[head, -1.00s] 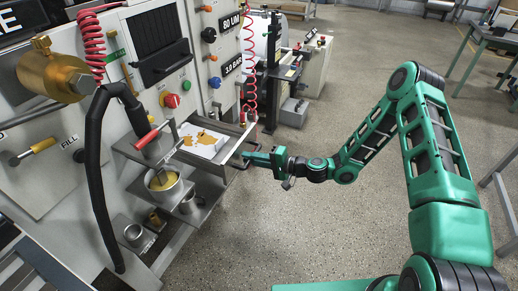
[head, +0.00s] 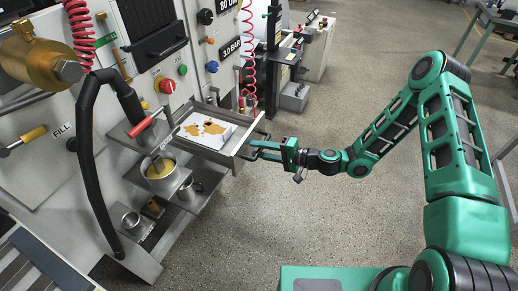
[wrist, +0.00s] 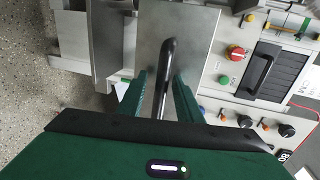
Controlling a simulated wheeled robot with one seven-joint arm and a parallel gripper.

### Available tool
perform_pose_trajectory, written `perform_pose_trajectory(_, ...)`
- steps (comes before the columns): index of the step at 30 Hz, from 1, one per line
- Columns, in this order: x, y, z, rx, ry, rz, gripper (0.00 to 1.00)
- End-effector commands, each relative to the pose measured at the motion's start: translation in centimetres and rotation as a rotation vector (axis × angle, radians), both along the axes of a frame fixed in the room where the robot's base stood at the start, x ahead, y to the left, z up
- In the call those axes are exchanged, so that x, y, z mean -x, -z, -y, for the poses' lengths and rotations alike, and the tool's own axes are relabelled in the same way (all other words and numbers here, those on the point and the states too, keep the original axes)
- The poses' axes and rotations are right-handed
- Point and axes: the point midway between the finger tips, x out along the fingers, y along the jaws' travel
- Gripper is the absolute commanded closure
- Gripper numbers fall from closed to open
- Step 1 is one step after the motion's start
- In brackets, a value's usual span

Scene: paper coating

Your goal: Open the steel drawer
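The steel drawer (head: 245,139) sticks out from the machine's front, with a white paper stack stained orange-brown (head: 206,128) lying in it. In the wrist view its flat steel front (wrist: 178,25) carries a dark bar handle (wrist: 168,62). My gripper (head: 252,150) is at the drawer front. In the wrist view my gripper (wrist: 162,80) has its two green fingers apart, one on each side of the handle, with gaps showing between them and the bar. The handle is mostly hidden by the fingers in the head view.
A red-handled lever (head: 142,128) and a pot of yellow liquid (head: 161,172) stand left of the drawer. A metal cup (head: 131,221) sits on a lower shelf. A thick black hose (head: 91,165) hangs at the left. The speckled floor (head: 300,225) is clear below my arm.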

Motion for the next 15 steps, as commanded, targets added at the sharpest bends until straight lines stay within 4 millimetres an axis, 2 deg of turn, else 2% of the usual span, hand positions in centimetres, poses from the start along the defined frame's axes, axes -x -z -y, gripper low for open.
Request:
perform_pose_trajectory(8, -0.1, -0.2, 0.3, -0.001, 0.005, 0.003, 0.68)
perform_pose_trajectory(11, 0.1, -0.3, 1.2, 0.000, 0.006, 0.002, 0.68)
perform_pose_trajectory(15, 0.8, -0.8, 3.3, -0.002, 0.008, 0.001, 0.68)
